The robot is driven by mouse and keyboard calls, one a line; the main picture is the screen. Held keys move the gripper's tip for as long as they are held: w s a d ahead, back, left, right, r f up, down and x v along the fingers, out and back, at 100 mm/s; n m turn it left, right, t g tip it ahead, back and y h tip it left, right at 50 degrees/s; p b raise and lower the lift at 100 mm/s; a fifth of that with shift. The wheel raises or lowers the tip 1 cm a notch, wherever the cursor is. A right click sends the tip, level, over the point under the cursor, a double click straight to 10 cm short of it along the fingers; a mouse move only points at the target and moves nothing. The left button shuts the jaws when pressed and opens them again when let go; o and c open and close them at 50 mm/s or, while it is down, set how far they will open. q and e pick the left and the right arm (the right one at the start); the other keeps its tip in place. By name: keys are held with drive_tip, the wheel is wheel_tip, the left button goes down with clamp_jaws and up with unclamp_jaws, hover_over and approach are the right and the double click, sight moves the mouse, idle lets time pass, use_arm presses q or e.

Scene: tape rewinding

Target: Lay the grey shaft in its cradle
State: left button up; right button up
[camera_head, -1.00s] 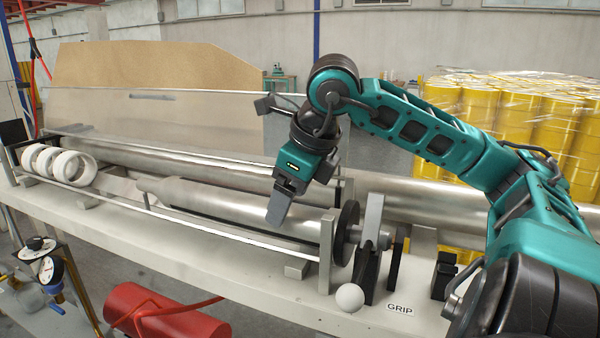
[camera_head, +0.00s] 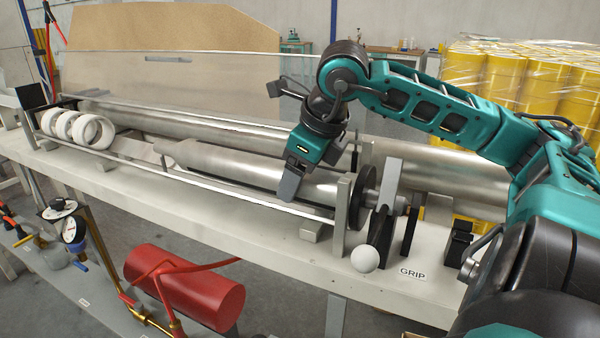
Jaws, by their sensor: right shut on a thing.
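The grey shaft (camera_head: 225,160) is the long metal cylinder at the front of the bench, with a narrower stepped left end. It lies roughly level along the frame, behind a thin front rail. My right gripper (camera_head: 290,186) comes down from above and is shut on the shaft, right of its middle. The fingers hide part of the shaft there. An upright grey end plate (camera_head: 342,215) stands at the shaft's right end, beside a dark disc (camera_head: 365,195). The cradle's contact with the shaft is hidden, so I cannot tell whether the shaft rests in it. My left gripper is not in view.
White rings (camera_head: 92,131) sit at the frame's left end. A longer metal roller (camera_head: 200,130) and a clear panel (camera_head: 190,85) run behind the shaft. A white ball knob (camera_head: 364,259) and a GRIP label (camera_head: 412,272) are at the right front. A red cylinder (camera_head: 190,285) is below.

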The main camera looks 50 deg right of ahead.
clamp_jaws()
drive_tip(key=shift+w+r, duration=0.1)
drive_tip(key=shift+r, duration=0.5)
idle(0.6)
drive_tip(key=shift+a+f+t+h+b, duration=0.15)
drive_tip(key=shift+t+h+b, duration=0.15)
drive_tip(key=shift+h+b, duration=0.15)
drive_tip(key=shift+a+n+h, duration=0.2)
drive_tip(key=shift+n+h, duration=0.15)
drive_tip(key=shift+n, duration=0.05)
drive_tip(key=shift+b, duration=0.3)
idle(0.6)
drive_tip(key=shift+s, duration=0.2)
